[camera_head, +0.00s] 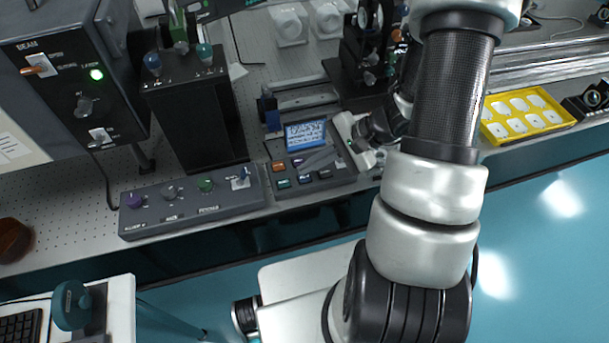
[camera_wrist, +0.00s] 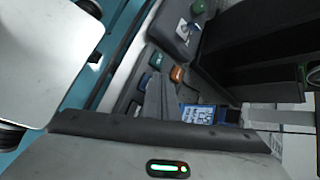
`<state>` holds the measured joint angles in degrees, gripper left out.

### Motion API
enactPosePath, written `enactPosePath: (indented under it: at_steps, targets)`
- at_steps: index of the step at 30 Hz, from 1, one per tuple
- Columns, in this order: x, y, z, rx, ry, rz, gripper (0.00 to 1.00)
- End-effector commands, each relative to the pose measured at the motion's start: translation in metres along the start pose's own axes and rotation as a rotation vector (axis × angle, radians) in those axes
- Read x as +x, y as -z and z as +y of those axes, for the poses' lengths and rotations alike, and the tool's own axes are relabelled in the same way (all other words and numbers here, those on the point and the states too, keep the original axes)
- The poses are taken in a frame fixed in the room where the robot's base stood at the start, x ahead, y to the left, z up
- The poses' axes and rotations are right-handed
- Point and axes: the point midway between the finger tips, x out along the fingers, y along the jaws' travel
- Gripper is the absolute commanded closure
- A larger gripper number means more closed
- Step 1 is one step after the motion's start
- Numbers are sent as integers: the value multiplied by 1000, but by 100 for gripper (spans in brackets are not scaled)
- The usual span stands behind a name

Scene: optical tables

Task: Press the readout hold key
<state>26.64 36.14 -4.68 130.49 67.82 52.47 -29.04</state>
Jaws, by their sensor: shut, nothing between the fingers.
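The readout unit (camera_head: 340,178) is a dark grey console on the bench with a lit blue screen (camera_head: 305,135) and small coloured keys below it. An orange key (camera_head: 278,167) and a green key (camera_head: 283,183) show at its left, with a blue key (camera_head: 305,181) beside them. Key labels are too small to read. My gripper (camera_head: 303,167) is shut and empty, its grey fingers over the key area, hiding part of it. In the wrist view the fingertips (camera_wrist: 155,76) are beside the orange key (camera_wrist: 177,74) and green key (camera_wrist: 155,60). Contact cannot be told.
A control box with knobs and a switch (camera_head: 190,200) stands just left of the readout. A tall black box (camera_head: 190,120) stands behind it. A yellow tray (camera_head: 525,113) lies to the right. The bench's front edge runs close below the readout.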

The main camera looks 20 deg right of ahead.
Motion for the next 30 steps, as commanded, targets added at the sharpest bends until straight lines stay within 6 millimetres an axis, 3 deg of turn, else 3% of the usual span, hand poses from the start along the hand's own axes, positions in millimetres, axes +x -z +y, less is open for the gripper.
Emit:
enactPosePath:
  at_steps: [30]
  targets:
    - [7, 5, 5, 0, 0, 0, 100]
